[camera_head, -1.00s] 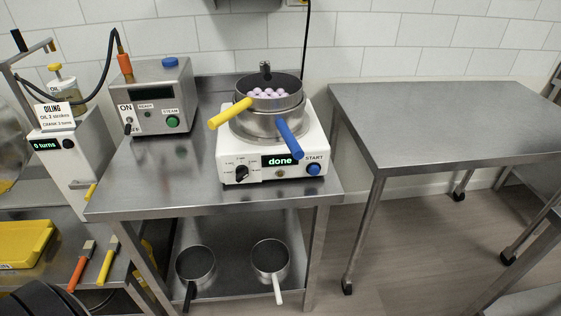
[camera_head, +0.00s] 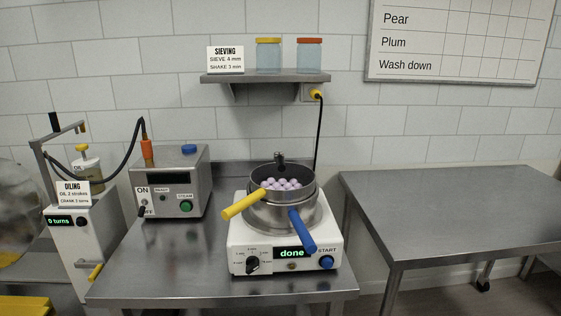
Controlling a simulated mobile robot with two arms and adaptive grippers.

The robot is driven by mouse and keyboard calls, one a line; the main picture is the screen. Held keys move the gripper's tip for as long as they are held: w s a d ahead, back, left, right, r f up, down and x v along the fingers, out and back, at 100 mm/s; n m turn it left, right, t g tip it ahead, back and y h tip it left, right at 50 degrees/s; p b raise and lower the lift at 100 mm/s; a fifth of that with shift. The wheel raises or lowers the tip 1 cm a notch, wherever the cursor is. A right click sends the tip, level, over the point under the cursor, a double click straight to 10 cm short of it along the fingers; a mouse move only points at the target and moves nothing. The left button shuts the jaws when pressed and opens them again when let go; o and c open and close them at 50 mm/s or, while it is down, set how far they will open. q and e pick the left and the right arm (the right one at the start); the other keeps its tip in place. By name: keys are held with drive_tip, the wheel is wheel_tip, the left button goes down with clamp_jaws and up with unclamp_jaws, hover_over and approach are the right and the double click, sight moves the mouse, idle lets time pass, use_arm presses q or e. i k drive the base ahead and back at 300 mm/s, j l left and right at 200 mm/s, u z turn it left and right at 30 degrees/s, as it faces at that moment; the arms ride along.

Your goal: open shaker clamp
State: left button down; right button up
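The white shaker (camera_head: 270,263) stands on the steel table, and its display reads "done". A steel sieve pan (camera_head: 268,210) sits on top of it with several pale purple balls (camera_head: 281,184) inside. A yellow handle (camera_head: 243,204) points to the left front and a blue handle (camera_head: 302,231) to the right front. A small dark clamp knob (camera_head: 280,158) stands up at the pan's back rim; I cannot tell its exact state. Neither of my grippers shows in this view.
A steam box (camera_head: 175,180) with a hose and a white oiling unit (camera_head: 85,235) stand to the left. An empty steel table (camera_head: 455,215) is to the right. A wall shelf (camera_head: 265,77) holds two jars and a sieving sign. The front of the shaker's table is clear.

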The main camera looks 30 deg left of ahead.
sight(279, 159)
drive_tip(key=i+j+u, duration=0.15)
drive_tip(key=u, duration=0.25)
drive_tip(key=i+u, duration=0.6)
drive_tip(key=u, duration=0.15)
